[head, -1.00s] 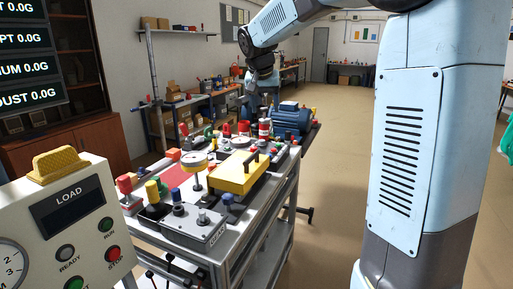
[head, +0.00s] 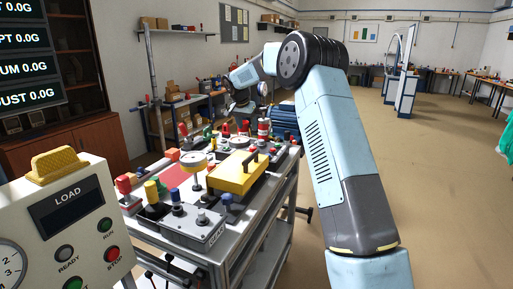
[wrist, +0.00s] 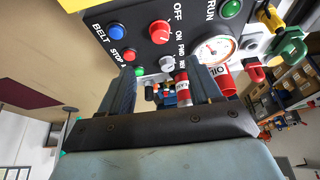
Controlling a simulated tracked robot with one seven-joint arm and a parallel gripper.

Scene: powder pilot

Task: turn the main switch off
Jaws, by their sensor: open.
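In the wrist view a dark control panel carries a red rotary knob (wrist: 160,32) beside the words OFF and ON. I take this as the main switch, though no "main" label is readable. A smaller grey knob (wrist: 167,63) marked FWD sits below it in the picture. My gripper (wrist: 162,80) is open and empty, its two dark fingers apart and pointing toward the panel. The red knob lies beyond the fingertips, not between them. In the head view my gripper (head: 241,104) hangs over the far end of the cart; the knob cannot be made out there.
Blue (wrist: 91,26), red (wrist: 128,55) and green (wrist: 231,9) buttons and a dial gauge (wrist: 212,48) crowd the panel. A red cylinder (wrist: 225,78) is close to the right finger. The cart holds a yellow box (head: 240,173). Open floor lies right of my arm.

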